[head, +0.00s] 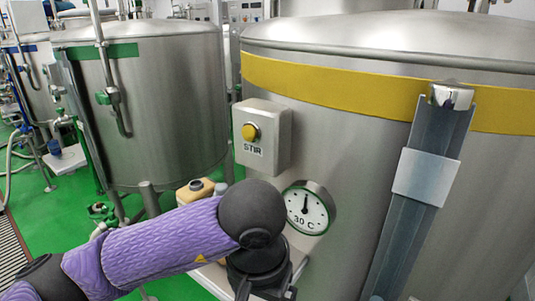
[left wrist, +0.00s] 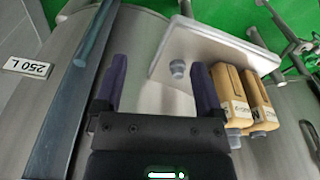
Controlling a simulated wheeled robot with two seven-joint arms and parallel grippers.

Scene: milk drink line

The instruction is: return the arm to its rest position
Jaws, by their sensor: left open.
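My left arm, with a purple sleeve (head: 150,245), comes in from the left in the head view. My right gripper is in neither view.
The tank carries a grey box with a yellow STIR button (head: 251,131) and an upright metal channel (head: 425,180). Tan bottles (left wrist: 228,90) stand by a pale shelf (left wrist: 205,45) close to the fingers. A green-banded tank (head: 150,110) stands at left.

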